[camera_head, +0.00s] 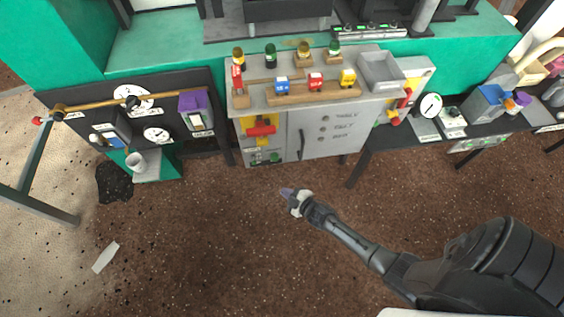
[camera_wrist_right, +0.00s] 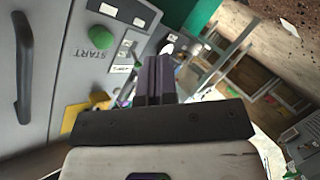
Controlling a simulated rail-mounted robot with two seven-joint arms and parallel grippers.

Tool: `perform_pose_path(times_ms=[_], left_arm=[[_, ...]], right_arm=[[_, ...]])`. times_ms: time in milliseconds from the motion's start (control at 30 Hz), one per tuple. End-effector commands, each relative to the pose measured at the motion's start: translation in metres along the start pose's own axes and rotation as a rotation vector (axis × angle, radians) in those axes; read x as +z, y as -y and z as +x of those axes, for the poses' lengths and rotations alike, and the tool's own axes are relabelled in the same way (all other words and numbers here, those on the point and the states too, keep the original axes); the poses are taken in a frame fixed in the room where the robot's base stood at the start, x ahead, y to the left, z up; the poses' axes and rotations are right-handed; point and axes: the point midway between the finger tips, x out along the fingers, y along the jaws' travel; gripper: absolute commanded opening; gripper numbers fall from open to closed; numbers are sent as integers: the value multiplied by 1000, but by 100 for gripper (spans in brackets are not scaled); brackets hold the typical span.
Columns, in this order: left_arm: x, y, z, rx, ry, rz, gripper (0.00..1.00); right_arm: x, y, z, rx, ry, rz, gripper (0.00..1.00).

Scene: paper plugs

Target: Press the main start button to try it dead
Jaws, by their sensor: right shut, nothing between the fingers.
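The green start button (camera_wrist_right: 101,37) shows in the right wrist view on a grey panel, with the word START beside it, upside down. In the head view a small green button (camera_head: 274,157) sits low on the left of the grey cabinet (camera_head: 330,140), below a red switch handle on yellow (camera_head: 262,129). My right gripper (camera_head: 287,192) is shut and empty, in front of and below that panel, apart from the button. Its dark purple fingers (camera_wrist_right: 155,78) show together in the wrist view, to the right of the button. My left gripper is not in view.
A dark cabinet handle (camera_wrist_right: 22,75) stands out left of the button in the wrist view. Coloured padlocks (camera_head: 316,82) and a grey tray (camera_head: 380,70) are on the cabinet top. A dark bench (camera_head: 375,150) stands to the right. The brown floor in front is mostly clear.

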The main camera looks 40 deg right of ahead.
Motion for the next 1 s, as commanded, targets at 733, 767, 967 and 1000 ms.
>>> perform_pose_path(times_ms=[733, 767, 967, 1000], left_arm=[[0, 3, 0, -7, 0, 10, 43], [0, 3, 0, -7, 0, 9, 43], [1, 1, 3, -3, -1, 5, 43], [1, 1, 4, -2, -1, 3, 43]], right_arm=[[-44, -11, -6, 78, -263, -109, 0], [-44, -11, -6, 78, -263, -109, 0], [-41, -14, 0, 78, -263, -109, 0], [-40, -16, 2, 78, -263, -110, 0]])
